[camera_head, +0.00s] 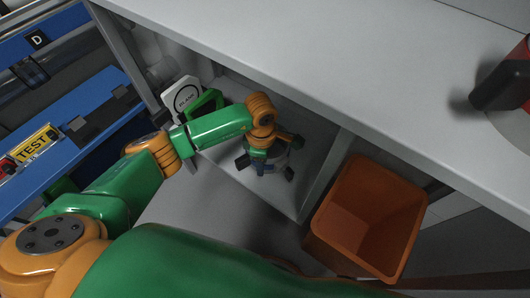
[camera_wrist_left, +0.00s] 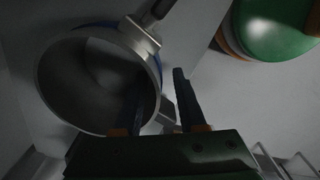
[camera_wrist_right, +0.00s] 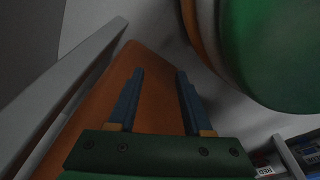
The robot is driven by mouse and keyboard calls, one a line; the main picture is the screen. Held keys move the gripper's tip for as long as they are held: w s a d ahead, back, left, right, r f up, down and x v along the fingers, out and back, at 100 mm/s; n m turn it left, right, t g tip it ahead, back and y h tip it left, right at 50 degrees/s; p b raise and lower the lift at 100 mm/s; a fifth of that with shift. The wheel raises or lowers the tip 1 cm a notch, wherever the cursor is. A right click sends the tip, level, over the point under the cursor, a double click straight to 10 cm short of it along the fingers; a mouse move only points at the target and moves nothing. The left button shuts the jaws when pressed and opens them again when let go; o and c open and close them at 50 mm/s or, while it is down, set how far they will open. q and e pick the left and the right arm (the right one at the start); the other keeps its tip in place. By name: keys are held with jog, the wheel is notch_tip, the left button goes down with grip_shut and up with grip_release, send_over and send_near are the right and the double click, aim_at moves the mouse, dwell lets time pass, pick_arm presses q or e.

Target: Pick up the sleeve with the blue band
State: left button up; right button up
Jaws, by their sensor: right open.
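The sleeve (camera_wrist_left: 62,88) is a wide grey metal ring with a thin blue band, seen in the left wrist view with its open end toward the camera. In the head view the sleeve (camera_head: 275,160) sits low in the shelf bay, partly hidden by my left gripper (camera_head: 264,153). In the left wrist view my left gripper (camera_wrist_left: 158,76) is open, one finger over the ring's opening and the other outside its wall. I cannot tell whether they touch it. My right gripper (camera_wrist_right: 160,73) is open and empty, in front of an orange surface.
An orange bin (camera_head: 370,215) stands right of the bay. A grey shelf top (camera_head: 330,60) overhangs it. A white plate (camera_head: 182,98) and a green item (camera_head: 207,103) lie behind my left forearm. A red and black object (camera_head: 505,85) is at far right.

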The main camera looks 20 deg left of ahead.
pick_arm(q)
grip_shut()
jog(key=shift+w+r, duration=0.1)
dwell(1.2)
